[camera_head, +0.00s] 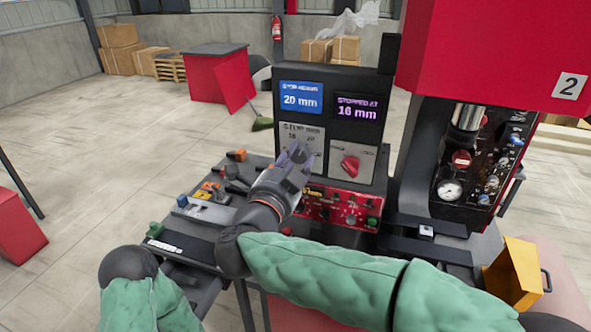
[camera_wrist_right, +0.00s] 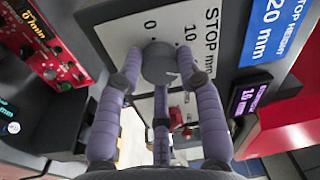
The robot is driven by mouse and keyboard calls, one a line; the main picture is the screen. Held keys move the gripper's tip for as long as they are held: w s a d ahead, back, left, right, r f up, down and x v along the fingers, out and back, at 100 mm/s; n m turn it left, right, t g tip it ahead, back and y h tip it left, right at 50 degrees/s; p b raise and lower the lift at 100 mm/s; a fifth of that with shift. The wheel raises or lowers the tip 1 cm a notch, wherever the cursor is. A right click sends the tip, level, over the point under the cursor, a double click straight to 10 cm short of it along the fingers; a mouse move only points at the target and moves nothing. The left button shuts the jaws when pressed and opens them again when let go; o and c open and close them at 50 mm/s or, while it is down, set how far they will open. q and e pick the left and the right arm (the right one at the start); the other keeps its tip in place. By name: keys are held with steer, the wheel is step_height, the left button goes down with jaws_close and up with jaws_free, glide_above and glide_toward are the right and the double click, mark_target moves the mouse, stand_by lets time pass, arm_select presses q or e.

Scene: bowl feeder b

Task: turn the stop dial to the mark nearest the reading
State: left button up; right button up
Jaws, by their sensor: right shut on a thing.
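The stop dial is a round grey knob (camera_wrist_right: 160,62) on a white plate marked "STOP mm", with 0 and 10 legible beside it in the right wrist view; which mark it points to is unclear. In the head view my gripper hides the dial, and the plate (camera_head: 303,133) shows above. My right gripper (camera_head: 297,155) is shut on the dial, its purple-grey fingers around the knob. The blue display (camera_head: 301,98) reads stop height 20 mm. The purple-lettered display (camera_head: 357,107) reads stopped at what looks like 16 mm.
A red knob (camera_head: 350,163) sits on a plate right of the dial. A red control panel (camera_head: 340,206) with buttons lies below. The red press (camera_head: 490,55) stands at right, with a yellow bin (camera_head: 512,270) below. Small parts lie on the bench at left.

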steer(key=shift+m+b, duration=0.3)
steer(key=shift+m, duration=0.1)
steer(key=o, duration=1.2)
steer(key=shift+c, duration=0.2)
steer(key=v, duration=1.2)
